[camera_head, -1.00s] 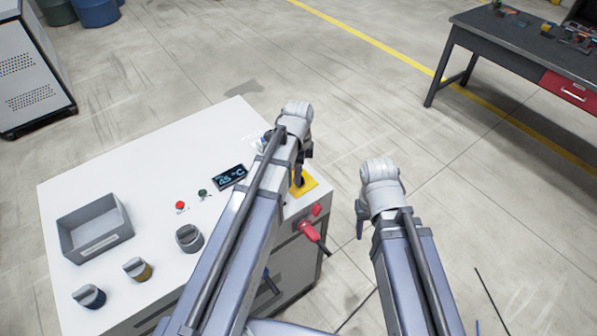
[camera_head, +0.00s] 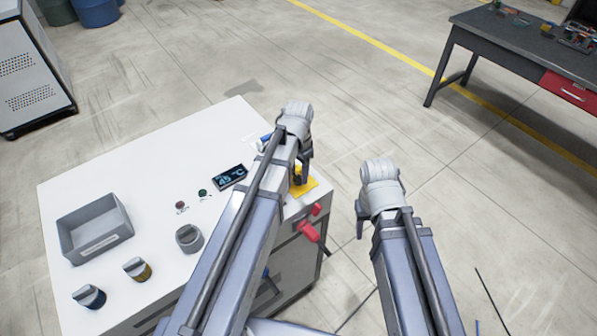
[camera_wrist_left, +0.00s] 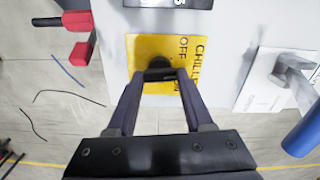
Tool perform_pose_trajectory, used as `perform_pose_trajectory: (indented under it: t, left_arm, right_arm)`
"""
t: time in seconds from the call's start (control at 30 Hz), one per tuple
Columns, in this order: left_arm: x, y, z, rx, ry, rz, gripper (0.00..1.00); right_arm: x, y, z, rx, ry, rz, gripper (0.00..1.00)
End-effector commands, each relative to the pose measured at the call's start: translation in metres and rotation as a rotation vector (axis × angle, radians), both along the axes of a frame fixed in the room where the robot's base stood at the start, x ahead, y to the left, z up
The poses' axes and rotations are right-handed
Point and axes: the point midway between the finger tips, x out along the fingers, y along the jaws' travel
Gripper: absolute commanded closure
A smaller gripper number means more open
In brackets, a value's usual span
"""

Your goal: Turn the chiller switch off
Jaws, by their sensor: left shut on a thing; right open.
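The chiller switch is a black knob (camera_wrist_left: 158,88) on a yellow plate (camera_wrist_left: 138,50) lettered CHILLER, with OFF readable. In the head view the yellow plate (camera_head: 308,187) lies at the right edge of the white cabinet top, partly hidden by my left arm. My left gripper (camera_wrist_left: 160,74) is shut on the knob, its fingertips on both sides of it; it also shows in the head view (camera_head: 300,181). The knob's exact angle is hard to tell. My right gripper (camera_head: 361,228) is open and empty, right of the cabinet over the floor.
The white cabinet top (camera_head: 150,165) carries a grey bin (camera_head: 95,228), several round knobs or jars, a dark lamp (camera_head: 180,205), a green button (camera_head: 202,193) and a display (camera_head: 230,177). Red handles (camera_head: 309,231) stick out from its side. A blue handle (camera_wrist_left: 303,136) is near the left gripper.

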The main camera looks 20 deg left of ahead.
Motion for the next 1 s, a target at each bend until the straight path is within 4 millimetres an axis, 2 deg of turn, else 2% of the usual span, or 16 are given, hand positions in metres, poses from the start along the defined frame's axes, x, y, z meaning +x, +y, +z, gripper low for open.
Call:
perform_pose_trajectory:
  t: [0.5, 1.0]
  left_arm:
    - [-0.0002, 0.0000, -0.0001, 0.000, 0.000, 0.449, 1.00]
    - [-0.0002, 0.0000, -0.0001, 0.000, 0.000, 0.660, 1.00]
  right_arm:
    - [0.0000, 0.0000, -0.0001, 0.000, 0.000, 0.000, 0.50]
    - [0.0000, 0.0000, -0.0001, 0.000, 0.000, 0.000, 0.50]
